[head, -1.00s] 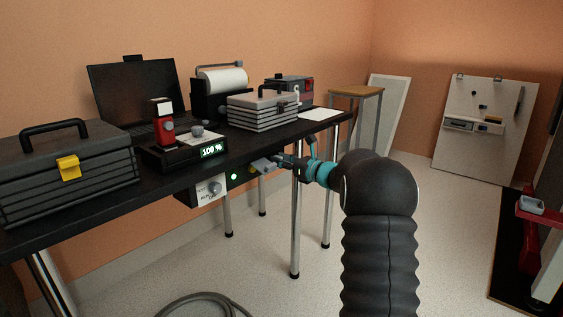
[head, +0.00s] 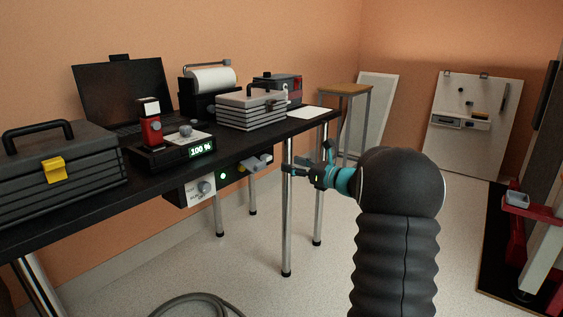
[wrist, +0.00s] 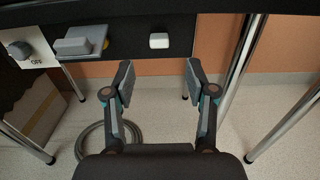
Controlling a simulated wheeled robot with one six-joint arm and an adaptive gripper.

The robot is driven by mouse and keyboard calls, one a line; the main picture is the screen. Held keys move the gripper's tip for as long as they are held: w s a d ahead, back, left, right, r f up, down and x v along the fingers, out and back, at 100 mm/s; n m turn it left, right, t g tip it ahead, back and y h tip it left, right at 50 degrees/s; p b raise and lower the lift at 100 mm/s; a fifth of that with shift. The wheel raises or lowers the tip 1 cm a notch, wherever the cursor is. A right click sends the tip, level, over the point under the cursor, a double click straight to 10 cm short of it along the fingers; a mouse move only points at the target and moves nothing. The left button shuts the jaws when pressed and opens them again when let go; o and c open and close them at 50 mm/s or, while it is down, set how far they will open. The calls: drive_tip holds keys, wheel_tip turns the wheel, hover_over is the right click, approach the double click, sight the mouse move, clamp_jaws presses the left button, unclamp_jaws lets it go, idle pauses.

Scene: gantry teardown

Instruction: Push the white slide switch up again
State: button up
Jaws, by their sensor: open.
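The white slide switch (wrist: 159,40) is a small rounded white block on the dark panel under the table's front edge, in the upper middle of the wrist view. In the head view it is small and hard to tell from the grey block beside it. My gripper (wrist: 160,80) is open and empty, its two fingers apart below the switch in the wrist picture, with a gap between fingertips and panel. In the head view my gripper (head: 304,165) stands clear to the right of the panel.
Left of the switch are a grey block on a blue-grey plate (wrist: 75,46) and a grey knob (wrist: 19,50) marked OFF. Metal table legs (wrist: 243,65) stand close on the right. A hose (wrist: 95,140) lies on the floor. A display (head: 201,149) reads 100 %.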

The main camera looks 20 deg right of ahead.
drive_tip(key=shift+v, duration=1.4)
